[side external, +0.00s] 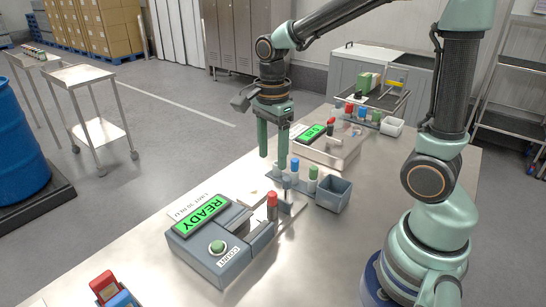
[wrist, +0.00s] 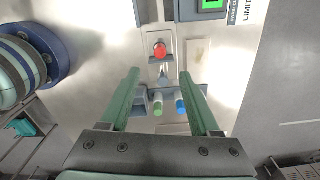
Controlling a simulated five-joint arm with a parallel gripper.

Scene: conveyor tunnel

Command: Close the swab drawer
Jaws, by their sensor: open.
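A grey tester (side external: 222,258) with a green READY screen and a green button stands on the bench in the side view. Its pale drawer (side external: 291,207) appears pulled out on the side toward the rack. A red-capped swab tube (side external: 272,207) stands upright at the drawer; in the wrist view the red cap (wrist: 160,51) sits over the pale drawer (wrist: 165,72). My gripper (side external: 272,161) is open and empty, pointing down above the rack area. In the wrist view its fingertips (wrist: 160,74) straddle the drawer's near end from above. I cannot tell contact.
A rack with blue-capped (side external: 294,168) and green-capped tubes (side external: 312,178) stands close to the drawer. A grey bin (side external: 334,194) is beside it. A second tester (side external: 335,150) and a white bin (side external: 391,127) lie farther back. The bench front is mostly clear.

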